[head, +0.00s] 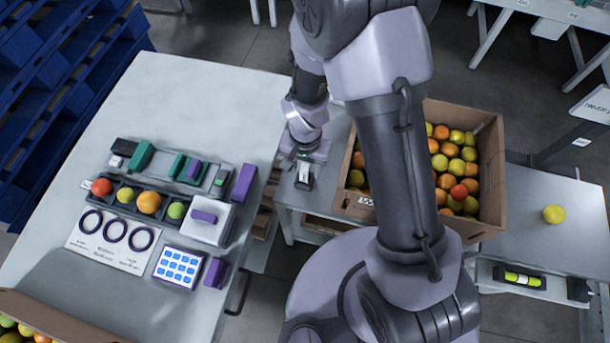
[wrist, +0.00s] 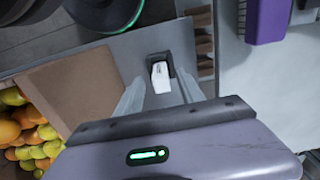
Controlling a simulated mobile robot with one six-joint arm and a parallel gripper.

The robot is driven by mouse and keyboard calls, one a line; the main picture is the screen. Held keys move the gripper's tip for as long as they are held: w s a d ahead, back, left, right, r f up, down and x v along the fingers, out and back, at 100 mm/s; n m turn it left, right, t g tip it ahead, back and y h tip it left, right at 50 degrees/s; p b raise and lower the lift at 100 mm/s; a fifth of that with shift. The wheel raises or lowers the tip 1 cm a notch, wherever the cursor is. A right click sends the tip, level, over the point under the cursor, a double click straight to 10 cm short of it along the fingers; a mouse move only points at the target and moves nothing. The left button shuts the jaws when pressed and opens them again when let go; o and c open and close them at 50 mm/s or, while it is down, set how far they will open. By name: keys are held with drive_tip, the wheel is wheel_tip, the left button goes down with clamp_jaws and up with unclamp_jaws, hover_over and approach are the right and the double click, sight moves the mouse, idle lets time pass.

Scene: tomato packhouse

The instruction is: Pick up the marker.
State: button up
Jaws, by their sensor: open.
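My gripper (head: 306,158) points down over a narrow grey surface beside the cardboard box. In the wrist view my gripper (wrist: 160,92) is open, its two pale fingers spread apart. A small white-topped piece in a dark holder (wrist: 160,70) shows between and just beyond the fingertips. In the head view the dark holder (head: 304,178) sits just below my gripper. I cannot tell whether this piece is the marker, and no other thing is clearly a marker. Nothing is held.
A cardboard box of fruit (head: 490,150) stands right of my gripper, partly behind my arm. A grey bench (head: 170,85) at left carries a fruit tray, a ring card (head: 75,240), a blue-tiled panel (head: 178,267) and purple blocks. A yellow fruit (head: 554,214) lies on the right table.

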sight(305, 174)
wheel_tip(305, 174, down, 4)
drive_tip(key=shift+a+b, duration=0.1)
drive_tip(key=shift+b, duration=0.7)
drive_tip(key=shift+r, duration=0.1)
clamp_jaws()
wheel_tip(305, 174, up, 11)
drive_tip(key=p, duration=0.5)
wheel_tip(305, 174, up, 4)
drive_tip(key=p, duration=0.3)
drive_tip(key=shift+w, duration=0.1)
